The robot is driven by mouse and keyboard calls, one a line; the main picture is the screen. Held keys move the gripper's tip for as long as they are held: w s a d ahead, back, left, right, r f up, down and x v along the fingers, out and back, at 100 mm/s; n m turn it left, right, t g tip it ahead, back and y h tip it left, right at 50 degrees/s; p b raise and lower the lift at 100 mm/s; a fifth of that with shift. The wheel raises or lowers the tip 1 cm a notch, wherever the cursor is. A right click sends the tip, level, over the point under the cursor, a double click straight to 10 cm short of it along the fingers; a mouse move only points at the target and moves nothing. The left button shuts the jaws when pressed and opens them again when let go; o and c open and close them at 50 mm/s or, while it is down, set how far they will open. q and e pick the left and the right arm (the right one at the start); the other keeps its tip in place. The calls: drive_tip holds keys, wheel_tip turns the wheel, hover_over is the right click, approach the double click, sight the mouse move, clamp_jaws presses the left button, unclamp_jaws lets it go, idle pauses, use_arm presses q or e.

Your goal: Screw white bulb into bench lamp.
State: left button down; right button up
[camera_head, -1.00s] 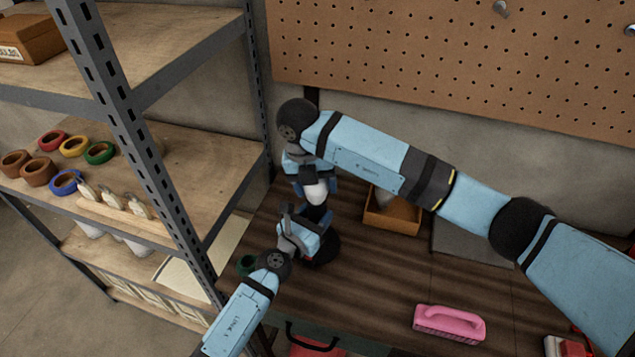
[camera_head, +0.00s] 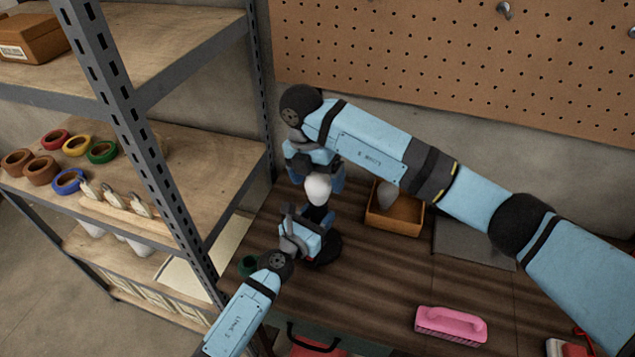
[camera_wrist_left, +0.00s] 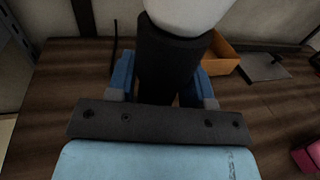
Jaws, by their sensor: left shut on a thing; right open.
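The white bulb (camera_head: 318,189) stands upright on top of the bench lamp's black socket (camera_head: 318,214), and its lower end also shows in the left wrist view (camera_wrist_left: 188,12). The lamp's round dark base (camera_head: 330,249) rests on the bench. My left gripper (camera_head: 312,232) is shut on the lamp below the bulb; the left wrist view shows its blue fingers (camera_wrist_left: 165,88) on either side of the black lamp body (camera_wrist_left: 168,58). My right gripper (camera_head: 318,178) points down over the bulb, with its fingers spread to either side of it. The bulb's threads are hidden.
An orange-brown box (camera_head: 393,222) with a grey bulb-shaped item (camera_head: 386,193) stands right of the lamp, beside a grey mat (camera_head: 472,246). A pink brush (camera_head: 450,323) lies at the front. A metal shelf post (camera_head: 262,90) rises at left; a pegboard (camera_head: 450,60) is behind.

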use_arm(q)
drive_tip(key=shift+f, duration=0.15)
use_arm(e)
wheel_tip(320, 180, up, 2)
drive_tip(key=shift+r, duration=0.2)
drive_tip(key=shift+o, duration=0.3)
drive_tip(key=shift+r+n, duration=0.3)
drive_tip(key=r+n, duration=0.1)
drive_tip(key=n, duration=0.2)
drive_tip(key=r+n+t, duration=0.1)
drive_tip(key=r+n, duration=0.1)
drive_tip(key=n, duration=0.1)
drive_tip(key=a+r+n+t, duration=0.1)
drive_tip(key=r+n, duration=0.1)
drive_tip(key=n, duration=0.1)
drive_tip(key=shift+s+r, duration=0.2)
drive_tip(key=shift+s, duration=0.2)
drive_tip(key=n, duration=0.2)
drive_tip(key=r+n, duration=0.1)
drive_tip(key=shift+s+a+r+n, duration=0.15)
drive_tip(key=shift+s+r+n, duration=0.05)
drive_tip(key=shift+s+n, duration=0.2)
drive_tip(key=shift+w+f, duration=0.1)
drive_tip(key=f, duration=0.4)
drive_tip(key=w+d+f, duration=0.1)
drive_tip(key=f, duration=0.6)
drive_tip(key=shift+w+d+f, duration=0.25)
drive_tip(key=shift+d+f, duration=0.1)
drive_tip(key=shift+d, duration=0.05)
